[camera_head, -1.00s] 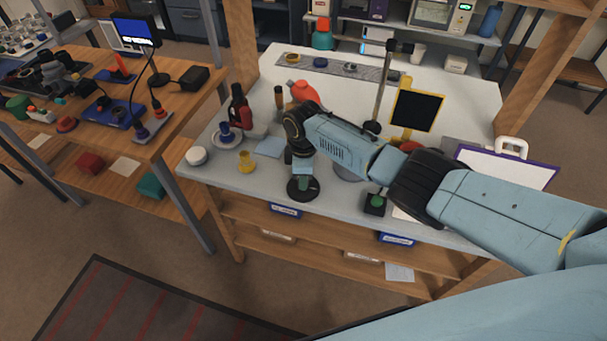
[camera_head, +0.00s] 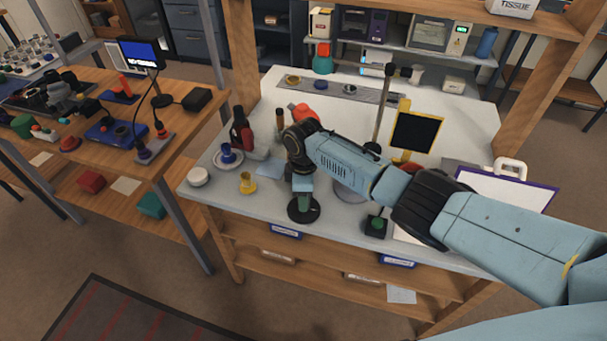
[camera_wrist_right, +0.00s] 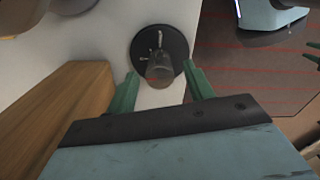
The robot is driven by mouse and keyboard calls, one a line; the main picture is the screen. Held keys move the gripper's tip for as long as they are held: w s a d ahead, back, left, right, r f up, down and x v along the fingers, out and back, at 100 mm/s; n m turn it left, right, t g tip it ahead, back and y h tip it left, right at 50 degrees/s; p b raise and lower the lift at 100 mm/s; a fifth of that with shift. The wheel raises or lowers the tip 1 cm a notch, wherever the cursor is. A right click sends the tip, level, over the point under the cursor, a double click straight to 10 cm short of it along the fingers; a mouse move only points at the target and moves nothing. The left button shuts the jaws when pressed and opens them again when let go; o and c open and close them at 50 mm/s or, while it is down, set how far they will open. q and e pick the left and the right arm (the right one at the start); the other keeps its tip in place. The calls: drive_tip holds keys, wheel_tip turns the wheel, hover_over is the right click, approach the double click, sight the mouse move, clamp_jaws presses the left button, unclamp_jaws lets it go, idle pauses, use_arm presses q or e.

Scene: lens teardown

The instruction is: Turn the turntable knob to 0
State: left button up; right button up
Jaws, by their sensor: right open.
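The turntable knob is a grey translucent cylinder (camera_wrist_right: 160,71) on a round black base (camera_wrist_right: 172,42) with pale marks; the marks are too small to read. In the head view the black base (camera_head: 291,212) sits near the front edge of the worktable. My right gripper (camera_wrist_right: 162,88) points down over it with green fingers apart, one on each side of the knob. I cannot tell whether the fingers touch it. In the head view the right gripper (camera_head: 304,199) hides most of the knob. My left gripper is not in view.
A small black box with a green button (camera_head: 376,224) stands right of the base. A vertical stand and a yellow-framed dark panel (camera_head: 416,132) are behind the arm.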

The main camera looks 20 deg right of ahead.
wheel_tip(320, 180, up, 12)
drive_tip(key=p, duration=0.1)
drive_tip(key=shift+f+p, duration=0.15)
drive_tip(key=shift+p, duration=0.15)
